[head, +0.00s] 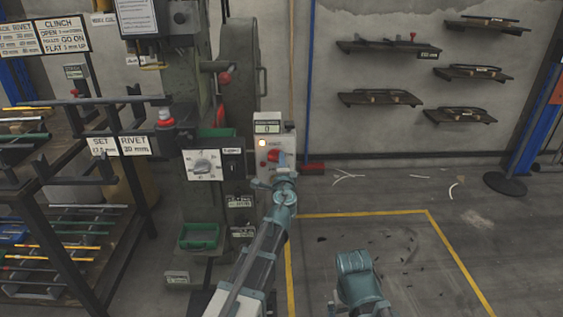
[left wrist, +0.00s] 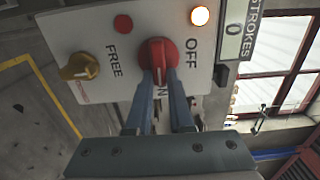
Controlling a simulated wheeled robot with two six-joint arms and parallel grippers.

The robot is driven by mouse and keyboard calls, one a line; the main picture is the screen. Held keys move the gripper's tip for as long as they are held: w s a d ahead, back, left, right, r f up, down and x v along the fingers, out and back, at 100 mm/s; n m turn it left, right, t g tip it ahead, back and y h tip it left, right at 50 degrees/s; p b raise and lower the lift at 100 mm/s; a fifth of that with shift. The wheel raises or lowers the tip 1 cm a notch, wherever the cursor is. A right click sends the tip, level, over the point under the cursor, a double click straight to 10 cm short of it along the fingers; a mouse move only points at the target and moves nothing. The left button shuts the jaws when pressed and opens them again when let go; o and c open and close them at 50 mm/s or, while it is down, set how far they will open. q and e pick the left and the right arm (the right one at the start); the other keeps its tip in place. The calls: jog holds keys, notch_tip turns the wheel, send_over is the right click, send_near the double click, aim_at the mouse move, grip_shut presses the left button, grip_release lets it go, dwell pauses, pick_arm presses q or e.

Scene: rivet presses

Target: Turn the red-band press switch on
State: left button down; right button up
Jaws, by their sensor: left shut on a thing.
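The press's switch box (head: 275,146) is a pale panel on the press column. The ridge runs roughly up and down in the left wrist view, partly hidden by the fingers. A round lamp (left wrist: 200,15) on the panel glows orange-white.
A yellow knob (left wrist: 79,66) marked FREE and a small red button (left wrist: 122,24) sit on the same panel. A strokes counter (head: 267,127) reads 0. A dial box (head: 202,165) stands left of the panel; a rod rack (head: 121,165) is further left.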

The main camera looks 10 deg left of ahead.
dwell(0.4)
pick_arm(q)
jog(key=c, duration=0.8)
grip_release()
